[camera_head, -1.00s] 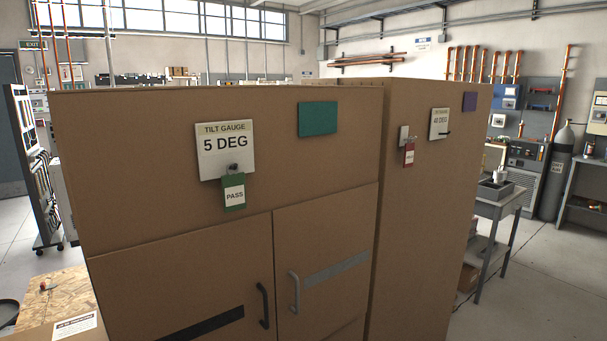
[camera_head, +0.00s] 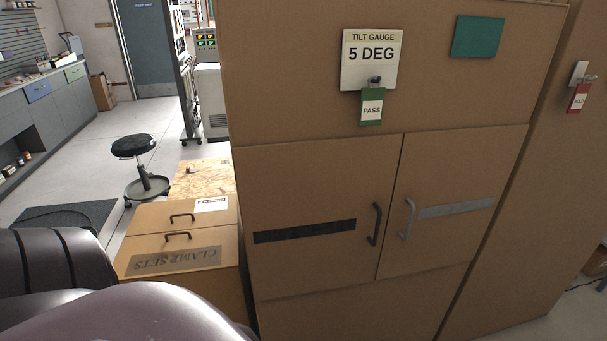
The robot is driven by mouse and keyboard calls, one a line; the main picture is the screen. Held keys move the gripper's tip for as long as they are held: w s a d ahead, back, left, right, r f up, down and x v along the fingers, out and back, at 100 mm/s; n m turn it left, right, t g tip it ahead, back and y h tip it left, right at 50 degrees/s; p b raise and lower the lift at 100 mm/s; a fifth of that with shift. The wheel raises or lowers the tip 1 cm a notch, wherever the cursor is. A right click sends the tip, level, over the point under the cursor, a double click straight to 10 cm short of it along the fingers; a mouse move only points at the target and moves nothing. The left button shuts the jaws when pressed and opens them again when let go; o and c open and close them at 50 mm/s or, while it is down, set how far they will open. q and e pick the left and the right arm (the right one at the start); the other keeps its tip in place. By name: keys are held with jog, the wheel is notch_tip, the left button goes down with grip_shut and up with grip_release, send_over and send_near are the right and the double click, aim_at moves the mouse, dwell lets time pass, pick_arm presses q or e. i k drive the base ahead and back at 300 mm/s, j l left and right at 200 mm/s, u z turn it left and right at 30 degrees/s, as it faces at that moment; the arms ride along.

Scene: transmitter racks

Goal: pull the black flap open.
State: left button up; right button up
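The black flap is the left door (camera_head: 310,270) of the brown rack, marked by a black stripe (camera_head: 305,231) and a black handle (camera_head: 374,224). It looks shut, flush with the rack front. To its right is another shut door (camera_head: 455,240) with a grey stripe and a grey handle (camera_head: 408,218). A dark arm link of mine fills the lower left corner, well left of the black handle. Neither of my grippers shows.
A tilt gauge sign (camera_head: 371,59) reads 5 DEG, with a green PASS tag (camera_head: 371,107) below. A brown case labelled CLAMP SETS (camera_head: 200,225) stands beside the rack on the left. A black stool (camera_head: 134,147) is farther back. Open floor lies around the stool.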

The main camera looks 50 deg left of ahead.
aim_at(314, 214)
jog(key=u, duration=1.25)
